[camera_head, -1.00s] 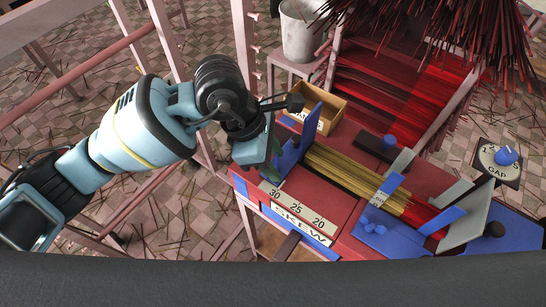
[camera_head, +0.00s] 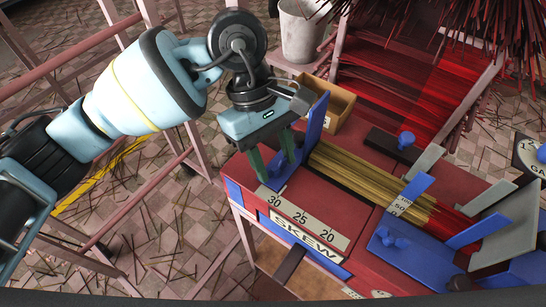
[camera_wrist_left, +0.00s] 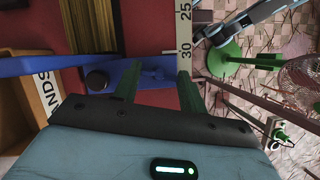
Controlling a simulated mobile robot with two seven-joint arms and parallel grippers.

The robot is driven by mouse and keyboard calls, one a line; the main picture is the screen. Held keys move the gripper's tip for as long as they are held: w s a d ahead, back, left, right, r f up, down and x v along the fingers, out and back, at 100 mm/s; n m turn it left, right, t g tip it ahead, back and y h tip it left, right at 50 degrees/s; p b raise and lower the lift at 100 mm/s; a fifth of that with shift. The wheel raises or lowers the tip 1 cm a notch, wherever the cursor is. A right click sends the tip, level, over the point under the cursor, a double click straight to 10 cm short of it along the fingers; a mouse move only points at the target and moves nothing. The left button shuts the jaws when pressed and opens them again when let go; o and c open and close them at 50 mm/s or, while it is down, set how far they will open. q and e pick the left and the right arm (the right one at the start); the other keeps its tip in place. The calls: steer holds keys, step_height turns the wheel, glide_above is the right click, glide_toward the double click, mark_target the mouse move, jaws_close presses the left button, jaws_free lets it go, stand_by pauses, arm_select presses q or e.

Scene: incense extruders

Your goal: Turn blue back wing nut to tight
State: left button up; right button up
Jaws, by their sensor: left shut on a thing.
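A blue wing nut (camera_head: 405,139) stands on a black block at the back of the red machine, beyond the bundle of yellow sticks. Another blue wing nut (camera_head: 395,243) sits on a blue plate at the front. My left gripper (camera_head: 280,172) is away from both, at the left end of the machine, pointing down. Its green fingers straddle the low blue part of the skew fence (camera_head: 318,122), and it is shut on that part. In the left wrist view, the blue part (camera_wrist_left: 153,75) shows between the fingers, beside a black knob (camera_wrist_left: 97,80). My right gripper is not in view.
The skew scale (camera_head: 300,222) lies in front of the left fingers. A wooden box (camera_head: 340,103) stands just behind the fence. Grey and blue upright plates (camera_head: 505,235) stand at the right. A gap dial (camera_head: 530,160) is cut by the right edge.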

arm_select(q)
steer(key=shift+m, duration=0.4)
steer(key=o, duration=1)
steer(key=shift+b+v, duration=0.35)
steer(key=shift+v, duration=3.55)
steer(key=shift+d, duration=0.15)
